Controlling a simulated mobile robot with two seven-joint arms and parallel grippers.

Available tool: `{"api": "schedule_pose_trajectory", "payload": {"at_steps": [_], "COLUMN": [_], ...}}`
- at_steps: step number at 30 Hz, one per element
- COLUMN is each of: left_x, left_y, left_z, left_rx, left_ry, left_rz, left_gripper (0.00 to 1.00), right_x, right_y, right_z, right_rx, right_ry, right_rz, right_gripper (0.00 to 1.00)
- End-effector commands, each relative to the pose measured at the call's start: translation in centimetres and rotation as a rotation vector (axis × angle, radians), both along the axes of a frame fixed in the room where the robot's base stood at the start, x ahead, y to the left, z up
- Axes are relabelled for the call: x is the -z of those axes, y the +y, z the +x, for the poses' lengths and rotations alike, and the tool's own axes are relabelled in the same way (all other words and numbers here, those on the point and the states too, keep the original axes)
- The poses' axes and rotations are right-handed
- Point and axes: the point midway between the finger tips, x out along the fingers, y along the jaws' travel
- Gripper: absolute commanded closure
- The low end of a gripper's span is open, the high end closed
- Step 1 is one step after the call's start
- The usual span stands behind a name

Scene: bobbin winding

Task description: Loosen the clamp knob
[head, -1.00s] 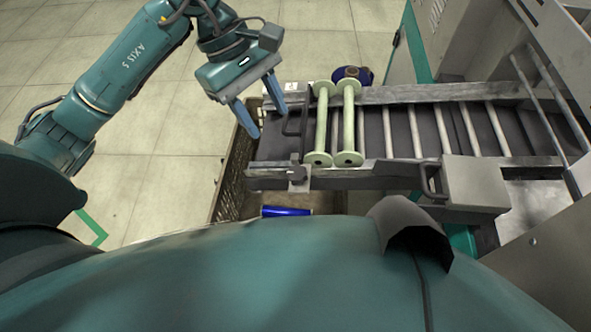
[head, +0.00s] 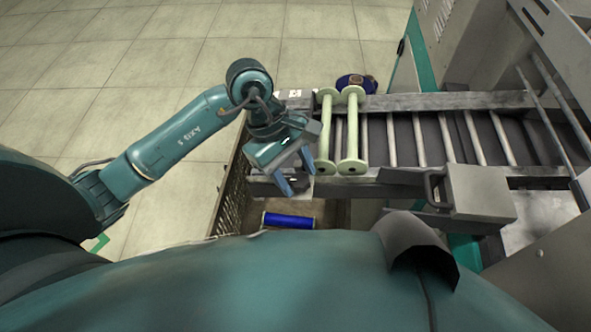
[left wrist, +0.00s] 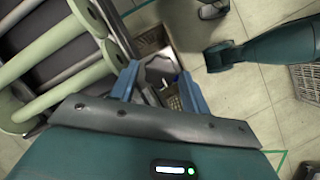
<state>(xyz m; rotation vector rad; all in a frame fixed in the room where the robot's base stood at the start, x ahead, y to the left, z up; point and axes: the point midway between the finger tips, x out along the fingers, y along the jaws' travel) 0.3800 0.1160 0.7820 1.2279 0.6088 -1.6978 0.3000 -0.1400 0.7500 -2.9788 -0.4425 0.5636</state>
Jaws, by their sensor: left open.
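The clamp knob (left wrist: 161,71) is a dark grey, faceted piece, seen in the left wrist view between my two blue fingers. In the head view the knob (head: 297,184) shows only partly, at the near left end of the roller rail, below my gripper. My left gripper (head: 299,182) is open over it, with one finger to each side in the picture. It also shows open in the left wrist view (left wrist: 159,70). I cannot tell whether the fingers touch the knob or how much height is left. My right gripper is not in view.
Two pale green bobbins (head: 325,130) (head: 352,130) lie across the rails just right of my left gripper. A blue spool (head: 288,220) lies in the brown crate (head: 232,190) below. Another blue spool (head: 356,84) is behind the far rail. A grey box (head: 480,192) stands right.

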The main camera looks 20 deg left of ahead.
Motion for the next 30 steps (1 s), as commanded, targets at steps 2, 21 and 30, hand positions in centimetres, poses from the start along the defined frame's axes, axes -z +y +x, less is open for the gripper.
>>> {"api": "schedule_pose_trajectory", "payload": {"at_steps": [2, 21, 30], "left_x": [0.02, -0.04, 0.05], "left_y": [-0.01, 0.01, 0.09], "left_z": [0.0, -0.01, -0.07], "left_rx": [0.0, -0.005, -0.104], "left_ry": [0.0, 0.002, 0.019], "left_rz": [0.0, -0.001, -0.003], "left_gripper": [0.54, 0.86, 0.86], "right_x": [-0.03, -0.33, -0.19], "right_y": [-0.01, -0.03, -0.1], "right_z": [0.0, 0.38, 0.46], "right_rx": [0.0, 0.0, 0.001], "right_ry": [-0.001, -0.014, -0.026], "right_rz": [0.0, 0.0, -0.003], "right_gripper": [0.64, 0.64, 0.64]}}
